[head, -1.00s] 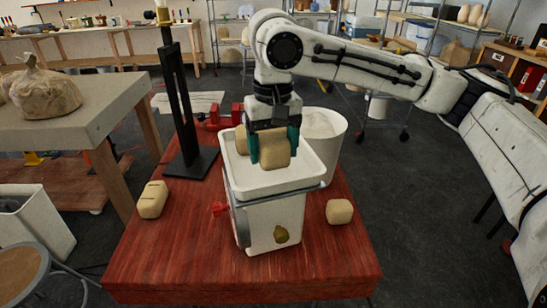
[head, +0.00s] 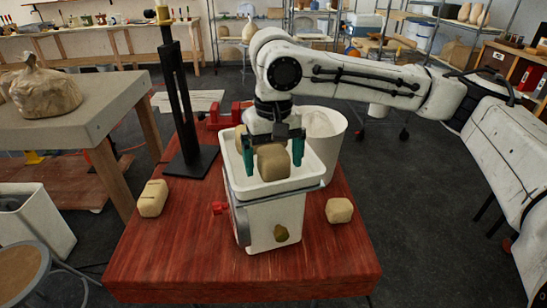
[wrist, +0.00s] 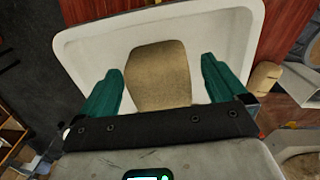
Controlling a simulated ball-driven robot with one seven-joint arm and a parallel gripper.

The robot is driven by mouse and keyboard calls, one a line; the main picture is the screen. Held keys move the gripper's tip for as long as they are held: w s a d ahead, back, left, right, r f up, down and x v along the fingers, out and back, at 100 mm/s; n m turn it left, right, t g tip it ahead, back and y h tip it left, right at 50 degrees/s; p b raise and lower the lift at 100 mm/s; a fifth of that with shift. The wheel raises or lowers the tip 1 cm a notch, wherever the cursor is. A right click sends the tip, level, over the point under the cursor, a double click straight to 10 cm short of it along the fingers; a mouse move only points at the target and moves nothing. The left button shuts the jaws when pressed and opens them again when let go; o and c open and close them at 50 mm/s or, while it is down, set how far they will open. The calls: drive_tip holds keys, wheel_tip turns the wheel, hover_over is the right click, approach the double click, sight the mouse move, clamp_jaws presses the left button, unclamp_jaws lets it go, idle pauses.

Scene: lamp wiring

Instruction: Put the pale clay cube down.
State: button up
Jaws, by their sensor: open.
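A pale clay cube (head: 273,161) sits in the white tray (head: 305,181) on top of a white stand. It also shows in the wrist view (wrist: 158,72), between the fingers. My gripper (head: 273,158) is open around the cube, with a teal finger on each side and a gap at both sides. In the wrist view my gripper (wrist: 160,88) has its fingers spread clear of the cube. Another clay piece (head: 240,136) shows partly behind the left finger. The cube's underside is hidden.
The red table (head: 180,260) also holds a grooved clay block (head: 152,198) at left and a clay lump (head: 339,211) at right. A black slotted post (head: 180,110) stands behind left. A white bucket (head: 325,130) stands behind the tray.

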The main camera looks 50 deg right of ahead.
sight(274, 150)
wheel_tip(274, 150, up, 12)
drive_tip(key=shift+r, duration=0.15)
idle(0.5)
idle(0.9)
